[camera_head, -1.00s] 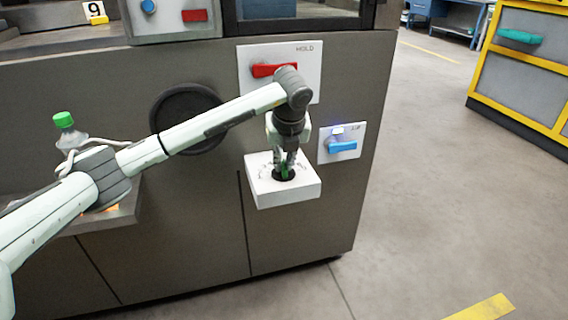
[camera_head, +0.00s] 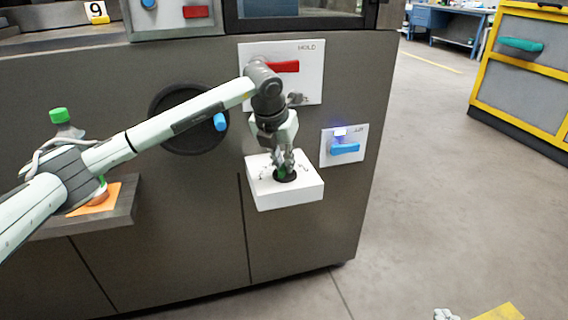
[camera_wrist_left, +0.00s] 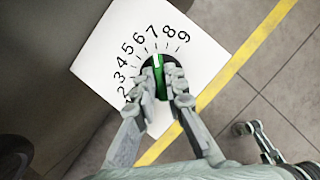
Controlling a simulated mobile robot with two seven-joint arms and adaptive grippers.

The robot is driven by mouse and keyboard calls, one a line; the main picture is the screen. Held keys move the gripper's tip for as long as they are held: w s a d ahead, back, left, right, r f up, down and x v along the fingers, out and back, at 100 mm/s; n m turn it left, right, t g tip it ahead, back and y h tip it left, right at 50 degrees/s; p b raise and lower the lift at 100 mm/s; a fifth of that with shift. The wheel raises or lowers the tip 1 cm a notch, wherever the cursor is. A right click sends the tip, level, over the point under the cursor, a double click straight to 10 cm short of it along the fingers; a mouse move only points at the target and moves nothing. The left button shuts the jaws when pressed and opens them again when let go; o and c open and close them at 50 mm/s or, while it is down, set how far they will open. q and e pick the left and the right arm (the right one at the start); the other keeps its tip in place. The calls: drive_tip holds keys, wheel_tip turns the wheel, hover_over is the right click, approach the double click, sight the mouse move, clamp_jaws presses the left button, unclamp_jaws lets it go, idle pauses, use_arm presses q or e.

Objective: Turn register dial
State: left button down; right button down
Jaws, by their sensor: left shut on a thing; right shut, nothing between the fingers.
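The register dial (camera_wrist_left: 158,78) is a black round knob with a green bar, set on top of a white box with numbers around it. The dial also shows in the head view (camera_head: 285,176). My left gripper (camera_head: 284,162) comes down from above with its fingers on either side of the green bar, shut on it. In the left wrist view the bar points close to the 7. The fingers hide part of the dial and the lowest numbers. My right gripper (camera_head: 446,314) barely shows at the bottom edge, shut and empty, away from the box.
The white box (camera_head: 290,197) juts from the dark machine front. Beside it are a HOLD panel with a red lever (camera_head: 284,67), a panel with a blue lever (camera_head: 345,149) and a handwheel (camera_head: 186,139). Floor at right is clear.

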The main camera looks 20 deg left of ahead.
idle(0.4)
use_arm(q)
drive_tip(key=c, duration=1.6)
unclamp_jaws()
drive_tip(key=shift+r, duration=0.15)
drive_tip(key=v, duration=1.1)
drive_tip(key=shift+s+r, duration=0.25)
drive_tip(key=shift+r, duration=0.1)
